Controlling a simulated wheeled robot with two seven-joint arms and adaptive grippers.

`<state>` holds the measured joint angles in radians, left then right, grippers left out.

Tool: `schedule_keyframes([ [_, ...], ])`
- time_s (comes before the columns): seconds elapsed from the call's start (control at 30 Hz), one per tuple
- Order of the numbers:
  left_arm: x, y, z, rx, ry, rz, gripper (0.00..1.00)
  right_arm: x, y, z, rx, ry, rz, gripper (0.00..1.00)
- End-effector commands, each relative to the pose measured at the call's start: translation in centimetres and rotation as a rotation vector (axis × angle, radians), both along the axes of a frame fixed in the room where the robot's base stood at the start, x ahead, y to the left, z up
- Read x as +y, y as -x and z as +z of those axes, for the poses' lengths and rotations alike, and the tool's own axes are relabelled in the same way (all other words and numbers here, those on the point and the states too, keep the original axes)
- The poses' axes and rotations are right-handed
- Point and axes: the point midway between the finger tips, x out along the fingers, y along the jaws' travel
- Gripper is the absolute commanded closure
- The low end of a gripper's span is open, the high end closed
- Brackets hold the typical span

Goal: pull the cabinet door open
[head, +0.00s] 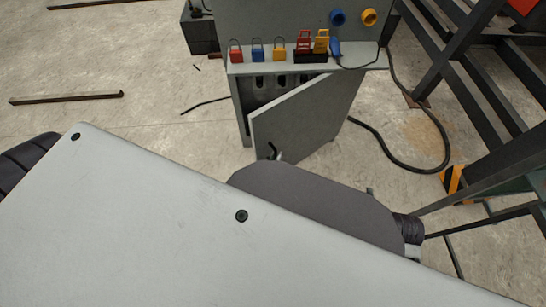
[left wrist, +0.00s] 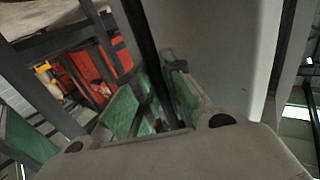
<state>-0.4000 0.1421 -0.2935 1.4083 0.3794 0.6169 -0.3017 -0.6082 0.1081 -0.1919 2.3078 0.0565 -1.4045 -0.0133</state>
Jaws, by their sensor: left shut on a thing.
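The grey cabinet door (head: 305,118) stands partly open, swung out at an angle from the cabinet (head: 342,105). A dark handle (head: 271,149) is near the door's lower free corner. My left gripper (head: 278,156) is at this handle, mostly hidden behind my own body in the head view. In the left wrist view, the green-padded fingers of my left gripper (left wrist: 157,98) are closed around the dark handle bar (left wrist: 143,45). The pale door face (left wrist: 205,45) rises beside them. My right gripper is not in view.
Red, blue and yellow padlocks (head: 257,51) stand on the cabinet's ledge. A dark cable (head: 420,168) loops on the floor to the right, near a dark steel frame (head: 470,95). A loose bar (head: 66,97) lies left. The concrete floor left of the cabinet is mostly clear.

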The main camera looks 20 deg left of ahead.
Motion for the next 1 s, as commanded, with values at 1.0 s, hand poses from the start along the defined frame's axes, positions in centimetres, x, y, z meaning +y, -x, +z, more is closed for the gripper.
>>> schedule_keyframes([
  [1.0,0.2,1.7,-0.1,0.002,0.0,0.0,0.79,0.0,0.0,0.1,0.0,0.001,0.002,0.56],
])
